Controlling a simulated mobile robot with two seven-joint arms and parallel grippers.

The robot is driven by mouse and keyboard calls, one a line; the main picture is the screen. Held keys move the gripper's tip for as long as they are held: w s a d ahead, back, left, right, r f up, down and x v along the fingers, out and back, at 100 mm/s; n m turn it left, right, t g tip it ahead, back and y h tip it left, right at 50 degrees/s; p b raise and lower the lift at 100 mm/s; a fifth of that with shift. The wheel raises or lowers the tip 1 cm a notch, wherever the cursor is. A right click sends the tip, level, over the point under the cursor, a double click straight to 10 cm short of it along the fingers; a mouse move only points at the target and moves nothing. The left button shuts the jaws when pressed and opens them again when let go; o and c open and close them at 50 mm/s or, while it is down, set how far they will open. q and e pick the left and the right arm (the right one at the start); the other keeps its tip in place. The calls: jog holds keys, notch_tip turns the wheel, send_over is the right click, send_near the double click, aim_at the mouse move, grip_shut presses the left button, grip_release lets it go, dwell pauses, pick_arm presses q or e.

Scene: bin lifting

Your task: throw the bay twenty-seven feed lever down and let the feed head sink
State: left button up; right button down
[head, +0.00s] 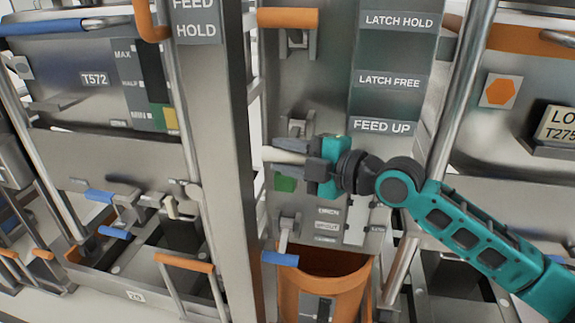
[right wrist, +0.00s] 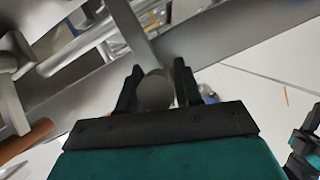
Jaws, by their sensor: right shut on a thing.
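My right gripper (head: 298,158) reaches in from the right in the head view, shut on a pale grey lever handle (head: 279,155) on the middle metal panel (head: 305,75). In the right wrist view, the handle's round grey end (right wrist: 155,92) sits between the two black fingers of the right gripper (right wrist: 157,85). The fingers and teal gripper body hide part of the lever. A FEED UP label (head: 382,126) is at the panel's right, level just above the gripper. I cannot make out a bay number twenty-seven or clearly identify the feed head.
An orange handle (head: 288,18) is above the gripper, a blue handle (head: 280,259) below it. An orange bin (head: 325,285) stands beneath the panel. A wide grey post (head: 218,150) is close on the left; a round metal post (head: 462,90) rises on the right.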

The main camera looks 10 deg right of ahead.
jog(key=shift+d+f+b, duration=0.15)
jog(key=shift+f+b, duration=0.65)
jog(key=shift+f, duration=0.45)
jog(key=c, duration=1.1)
grip_release()
jog(key=shift+w, duration=0.1)
jog(key=shift+o, duration=1.3)
jog(key=shift+r, duration=0.5)
jog(key=b+v, duration=0.1)
jog(key=v, duration=1.1)
jog(key=shift+s+d+f, duration=0.15)
jog(key=shift+s+d, duration=0.1)
jog(key=shift+d, duration=0.05)
